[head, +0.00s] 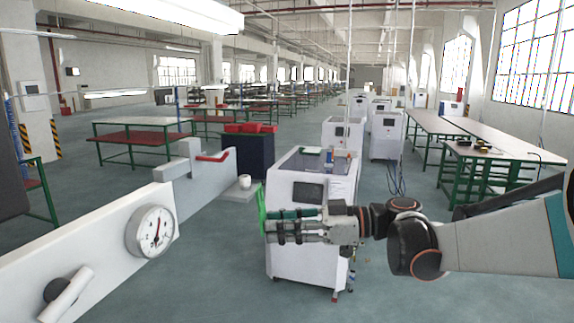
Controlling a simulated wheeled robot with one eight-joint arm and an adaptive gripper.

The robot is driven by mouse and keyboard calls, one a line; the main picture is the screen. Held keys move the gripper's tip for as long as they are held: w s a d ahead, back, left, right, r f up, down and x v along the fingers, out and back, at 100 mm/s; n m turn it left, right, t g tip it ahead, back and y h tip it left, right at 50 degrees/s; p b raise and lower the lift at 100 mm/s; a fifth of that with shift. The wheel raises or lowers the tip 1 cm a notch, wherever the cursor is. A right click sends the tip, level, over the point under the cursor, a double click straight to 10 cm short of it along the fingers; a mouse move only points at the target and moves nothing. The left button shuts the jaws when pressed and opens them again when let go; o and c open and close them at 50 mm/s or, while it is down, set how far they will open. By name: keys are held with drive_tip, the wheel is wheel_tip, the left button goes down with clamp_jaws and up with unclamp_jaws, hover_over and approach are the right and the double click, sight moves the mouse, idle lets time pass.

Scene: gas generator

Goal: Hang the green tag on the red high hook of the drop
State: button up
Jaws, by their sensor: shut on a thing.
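My gripper (270,224) reaches in from the right with its fingers pointing left. It is shut on the green tag (262,208), which stands upright at the fingertips and looks narrow, almost edge-on. The red high hook (213,157) sticks out to the right from a light grey block on top of the drop (190,165). The tag is to the right of the hook and lower in the picture, apart from it. How far apart they are in depth I cannot tell.
A white panel with a round gauge (151,231) and a handle (68,294) fills the lower left. A white cup (244,181) sits on a small grey ledge. A white cabinet (312,260) stands behind my gripper. Green-legged tables (478,133) stand at right.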

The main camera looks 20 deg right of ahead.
drive_tip(key=y+p, duration=0.1)
drive_tip(key=p, duration=0.1)
approach(259, 190)
drive_tip(key=shift+t, duration=0.4)
drive_tip(key=x, duration=0.2)
drive_tip(key=w+x, duration=0.1)
drive_tip(key=x, duration=0.1)
drive_tip(key=shift+f, duration=0.15)
drive_tip(key=shift+f, duration=0.15)
drive_tip(key=shift+w+d+f+b+x, duration=0.1)
drive_tip(key=shift+w+b+x, duration=0.15)
drive_tip(key=shift+x, duration=0.8)
drive_tip(key=shift+w+d+f+b+x, duration=0.1)
drive_tip(key=shift+b+x, duration=0.1)
drive_tip(key=shift+x, duration=0.85)
drive_tip(key=shift+w+d+f+b+x, duration=0.1)
drive_tip(key=shift+w+b+x, duration=0.15)
drive_tip(key=shift+x, duration=0.75)
drive_tip(key=w+a+f+b, duration=0.1)
drive_tip(key=w+a+b, duration=0.1)
drive_tip(key=w+a, duration=0.2)
drive_tip(key=shift+a+f, duration=0.4)
drive_tip(key=shift+a, duration=0.65)
